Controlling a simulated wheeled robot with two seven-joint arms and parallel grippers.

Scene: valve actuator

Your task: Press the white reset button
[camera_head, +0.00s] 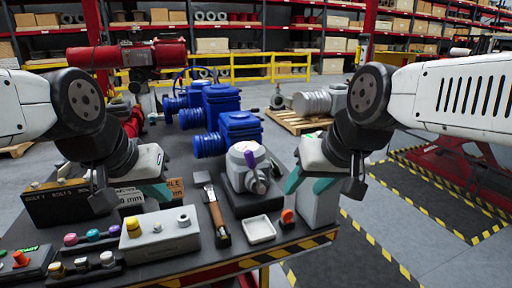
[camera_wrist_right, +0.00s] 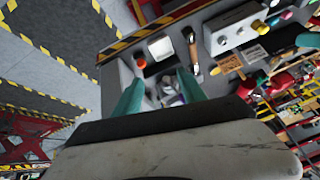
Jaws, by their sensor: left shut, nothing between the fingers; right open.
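The control box (camera_head: 160,241) is light grey and stands at the front of the table. It carries a yellow button (camera_head: 133,227) on the left and a whitish round button (camera_head: 183,220) on the right. The box also shows in the right wrist view (camera_wrist_right: 234,30), with the whitish button (camera_wrist_right: 222,40) at its left end. My left gripper (camera_head: 162,195) is shut and empty, behind and above the box, apart from the whitish button. My right gripper (camera_head: 306,185) is open and empty, right of the grey valve actuator (camera_head: 247,165). Its teal fingers (camera_wrist_right: 160,95) show in the right wrist view.
A wooden-handled tool (camera_head: 216,212) lies between the control box and a white square tray (camera_head: 259,230). An orange-red knob (camera_head: 287,216) stands near the striped table edge. Small coloured knobs (camera_head: 92,235) sit left of the box. Blue valves (camera_head: 225,125) stand behind.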

